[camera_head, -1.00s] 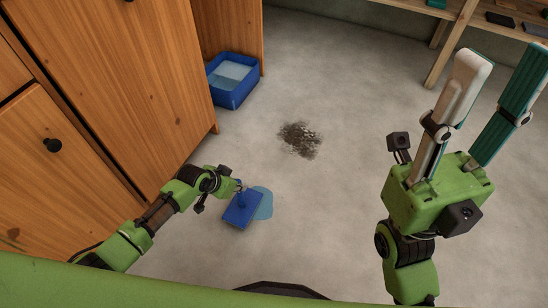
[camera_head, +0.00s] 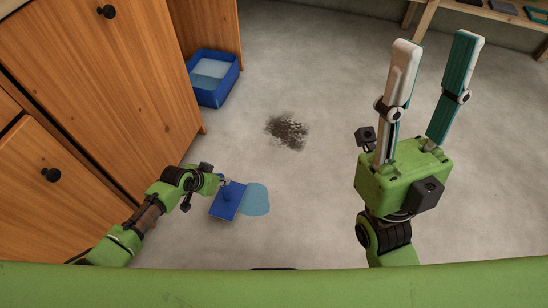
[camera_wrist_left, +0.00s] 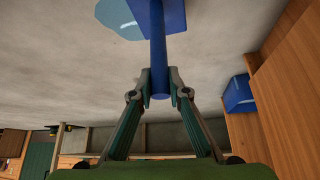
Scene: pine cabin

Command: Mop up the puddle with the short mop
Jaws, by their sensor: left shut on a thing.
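The short mop is blue, with a flat rectangular head (camera_head: 227,201) on the floor and a short round handle (camera_wrist_left: 158,60). My left gripper (camera_wrist_left: 159,84) is shut on the handle, as the left wrist view shows. The light blue puddle (camera_head: 256,199) lies on the concrete just right of the mop head, which borders it or covers its left edge. The puddle also shows beside the head in the left wrist view (camera_wrist_left: 115,17). My right gripper (camera_head: 432,60) is raised and open, with its two fingers apart and nothing between them.
A dark dirt patch (camera_head: 287,132) lies on the floor beyond the puddle. A blue tub (camera_head: 233,77) holding pale liquid stands by the wooden cabinet (camera_head: 95,80) on the left. A wooden shelf (camera_head: 440,18) is at the back right.

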